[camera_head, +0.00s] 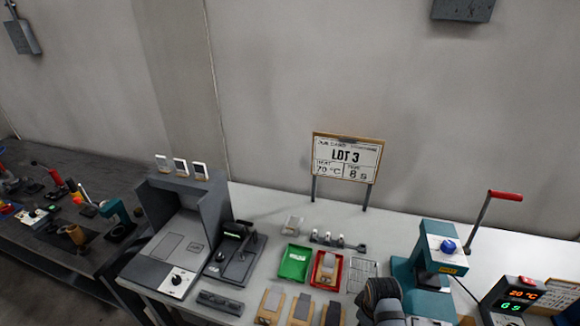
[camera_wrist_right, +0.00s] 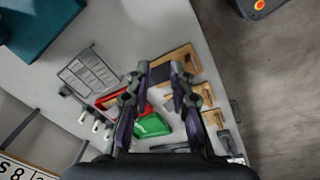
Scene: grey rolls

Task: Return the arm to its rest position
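My right gripper (camera_wrist_right: 160,72) is open in the right wrist view, its two dark fingers apart with nothing held between them. It hangs over the bench, above wooden-handled blocks and the trays. In the head view, a dark part of my right arm (camera_head: 380,300) shows at the bottom, just left of the teal press; its fingertips cannot be made out there. My left gripper is in neither view.
The teal press (camera_head: 431,262) with a red-tipped lever stands close to my right arm. A green tray (camera_head: 294,262), a red tray (camera_head: 341,273), a wire rack (camera_head: 362,272) and wooden-backed blocks (camera_head: 271,304) cover the bench middle. A LOT 3 sign (camera_head: 345,160) stands behind.

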